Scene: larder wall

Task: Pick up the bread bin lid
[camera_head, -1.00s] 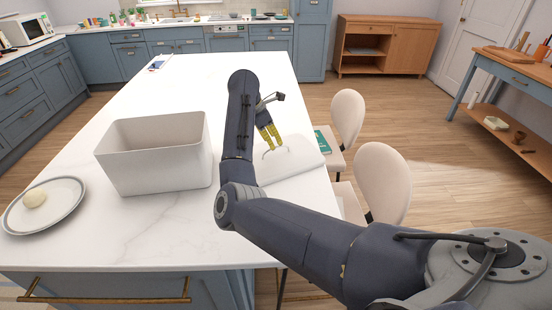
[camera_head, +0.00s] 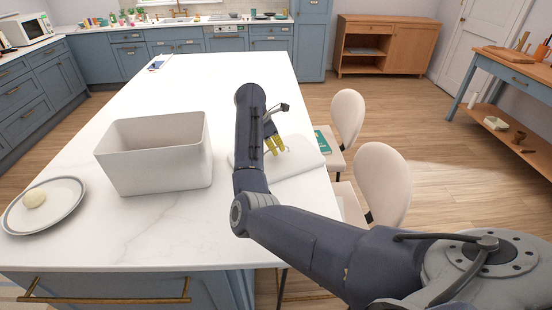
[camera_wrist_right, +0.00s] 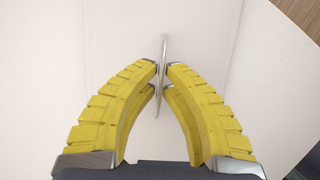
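The bread bin lid (camera_head: 302,157) is a flat, pale slab lying on the white worktop. A thin metal handle loop rises from it and shows in the right wrist view (camera_wrist_right: 164,45). My right gripper (camera_head: 277,148) reaches down over the lid. In the right wrist view its yellow fingers (camera_wrist_right: 166,69) bow inward, and their tips meet on either side of the handle with almost no gap. My arm hides part of the lid's left side. The open white bread bin (camera_head: 155,178) stands to the left of the lid. My left gripper is not in view.
A plate (camera_head: 66,207) with a pale round item lies at the left edge of the worktop (camera_head: 225,85). Two cream chairs (camera_head: 383,185) stand along the right side, one with a green book.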

